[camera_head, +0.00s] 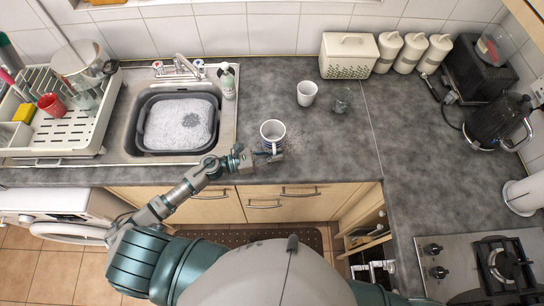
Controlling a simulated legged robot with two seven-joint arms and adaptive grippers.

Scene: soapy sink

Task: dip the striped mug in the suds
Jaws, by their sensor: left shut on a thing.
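The striped mug (272,132) is white with dark stripes and stands upright on or just above the grey counter, right of the sink. I cannot tell whether its base touches the counter. My left gripper (273,150) reaches in from the left and is shut on the mug's near side, partly hiding it. White suds (180,126) fill the dark basin (141,143) set in the metal sink, left of the mug. My right gripper is not in view.
A soap bottle (227,80) stands by the sink's right back corner, near the tap (179,66). A white cup (306,93) and a clear glass (342,101) stand behind and right of the mug. A dish rack (60,130) is left of the sink.

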